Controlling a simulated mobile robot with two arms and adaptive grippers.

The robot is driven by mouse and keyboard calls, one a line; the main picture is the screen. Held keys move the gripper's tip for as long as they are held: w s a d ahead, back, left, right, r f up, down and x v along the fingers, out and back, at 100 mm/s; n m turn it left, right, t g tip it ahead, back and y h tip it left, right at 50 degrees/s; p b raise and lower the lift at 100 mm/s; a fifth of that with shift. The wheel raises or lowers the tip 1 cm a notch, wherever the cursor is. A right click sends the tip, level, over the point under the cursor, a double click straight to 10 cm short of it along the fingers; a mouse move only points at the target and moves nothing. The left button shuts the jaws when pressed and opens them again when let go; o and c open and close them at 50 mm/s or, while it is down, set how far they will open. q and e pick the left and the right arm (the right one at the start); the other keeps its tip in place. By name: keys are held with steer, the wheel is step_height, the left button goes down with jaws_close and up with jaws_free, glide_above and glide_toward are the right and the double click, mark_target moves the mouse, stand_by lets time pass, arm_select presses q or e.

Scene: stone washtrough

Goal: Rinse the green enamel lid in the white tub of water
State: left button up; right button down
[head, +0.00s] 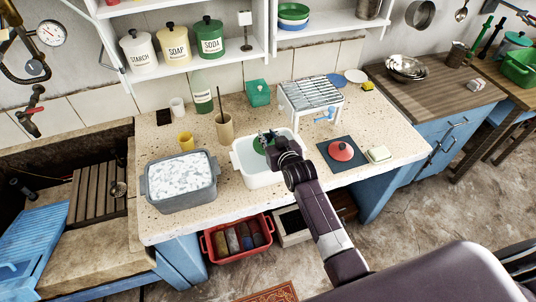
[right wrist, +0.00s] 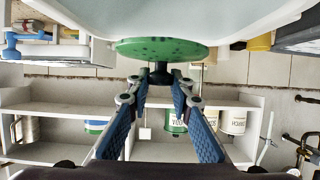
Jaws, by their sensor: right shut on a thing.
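The green enamel lid (head: 259,145) is over the back part of the white tub (head: 242,168) in the head view, partly hidden by my right gripper (head: 270,138). In the right wrist view the lid (right wrist: 162,47) shows dark spots, and its black knob (right wrist: 160,72) sits between the fingertips of my right gripper (right wrist: 160,80), which is shut on it. The lid is tilted on edge in that view, close to the tub's pale wall (right wrist: 170,15). I cannot tell whether it touches water. My left gripper is not in view.
A grey basin of suds (head: 180,178) stands left of the tub.

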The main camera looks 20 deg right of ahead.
steer(key=shift+r, duration=0.1)
stand_by(0.5)
step_height(320, 180, up, 4)
steer(key=p, duration=0.4)
stand_by(0.4)
